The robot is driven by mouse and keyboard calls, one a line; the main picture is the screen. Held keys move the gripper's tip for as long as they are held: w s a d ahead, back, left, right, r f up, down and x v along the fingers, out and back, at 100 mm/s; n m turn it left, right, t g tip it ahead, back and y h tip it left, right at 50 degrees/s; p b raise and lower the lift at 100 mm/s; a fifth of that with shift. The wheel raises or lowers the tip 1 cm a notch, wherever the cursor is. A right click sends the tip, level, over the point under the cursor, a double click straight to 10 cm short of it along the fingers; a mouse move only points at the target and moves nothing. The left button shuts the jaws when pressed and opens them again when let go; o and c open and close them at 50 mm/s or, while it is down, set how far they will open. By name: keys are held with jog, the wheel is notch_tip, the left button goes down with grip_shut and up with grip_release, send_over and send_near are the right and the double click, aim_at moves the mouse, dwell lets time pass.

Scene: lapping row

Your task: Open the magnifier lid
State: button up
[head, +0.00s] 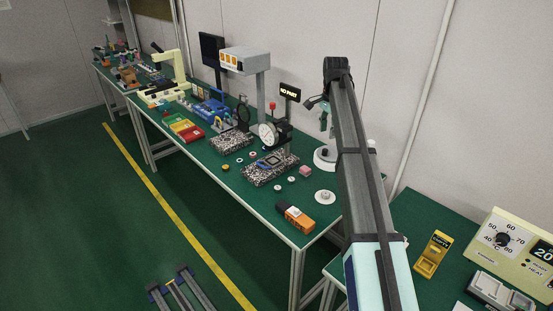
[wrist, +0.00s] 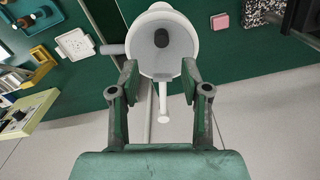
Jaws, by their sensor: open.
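The magnifier (wrist: 194,42) appears in the wrist view as a white round head with a grey disc inside and a dark oval spot on the disc. A short white tab (wrist: 163,112) sticks out from it toward me. My gripper (wrist: 159,78) is open, with its two green fingers to either side of the tab and apart from it. I cannot tell for sure whether the lid is shut. In the head view, my arm hides most of the magnifier; a round white base (head: 322,160) shows beside the arm.
The green bench carries a speckled block (head: 262,172) with a dial gauge (head: 268,134), an orange-black tool (head: 296,217), a white disc (head: 325,197) and a pink block (head: 305,171). A second bench at right holds a yellow holder (head: 431,256) and a heater box (head: 510,243).

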notch_tip(320, 180, up, 9)
jog(key=b, duration=0.2)
jog(key=w+a+f+n+t+h+b, duration=0.25)
jog(key=w+a+f+n+t, duration=0.2)
jog(key=w+f+n, duration=0.55)
jog(key=s+a+f+n+t+b, duration=0.2)
jog(key=a+f+n, duration=0.3)
jog(key=a+f, duration=0.8)
jog(key=shift+s+a+f, duration=0.35)
jog(key=shift+s+f, duration=0.05)
jog(key=shift+f, duration=1.15)
